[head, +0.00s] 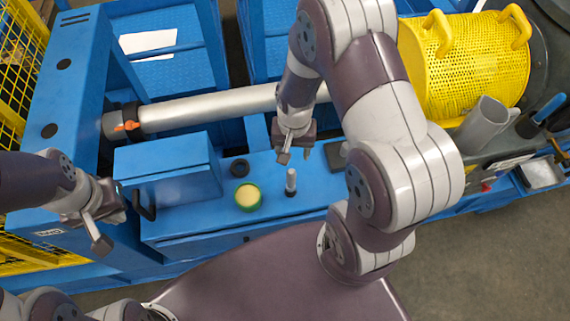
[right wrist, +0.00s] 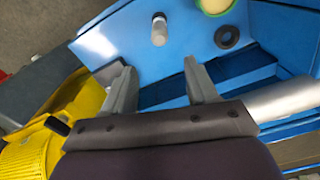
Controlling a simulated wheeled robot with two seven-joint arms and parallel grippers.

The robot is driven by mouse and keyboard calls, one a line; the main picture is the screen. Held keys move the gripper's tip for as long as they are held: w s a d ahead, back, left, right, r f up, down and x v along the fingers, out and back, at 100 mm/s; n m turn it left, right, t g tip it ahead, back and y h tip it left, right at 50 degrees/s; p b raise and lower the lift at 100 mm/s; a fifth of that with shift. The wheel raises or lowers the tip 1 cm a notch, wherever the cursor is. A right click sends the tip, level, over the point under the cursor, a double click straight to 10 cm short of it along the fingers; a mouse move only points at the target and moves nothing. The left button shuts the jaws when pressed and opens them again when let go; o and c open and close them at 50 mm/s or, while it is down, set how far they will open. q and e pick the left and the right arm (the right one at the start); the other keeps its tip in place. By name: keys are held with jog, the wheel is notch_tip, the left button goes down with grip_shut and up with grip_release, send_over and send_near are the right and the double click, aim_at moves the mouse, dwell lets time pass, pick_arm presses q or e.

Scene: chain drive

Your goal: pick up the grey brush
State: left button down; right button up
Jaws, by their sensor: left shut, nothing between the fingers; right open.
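The grey brush (head: 291,180) looks like a small, light grey upright cylinder with a dark base, standing on the blue bench top. In the right wrist view the brush (right wrist: 159,33) is beyond the fingertips, roughly in line with the gap between them. My right gripper (head: 295,156) is open and empty, just behind and above the brush in the head view; its two fingers also show in the right wrist view (right wrist: 160,66). My left gripper (head: 104,238) is shut and empty at the left, beside the dark handle of the blue box.
A green-rimmed tin with pale yellow contents (head: 248,198) and a black ring (head: 239,168) stand left of the brush. A blue box (head: 168,168) is further left. A silver tube (head: 210,107) runs behind. A yellow mesh drum (head: 470,65) and grey jug (head: 484,125) are right.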

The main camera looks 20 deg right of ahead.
aim_at(291, 176)
jog(key=f, duration=1.3)
jog(key=shift+s+a+f, duration=0.1)
jog(key=shift+s+a, duration=0.15)
grip_shut()
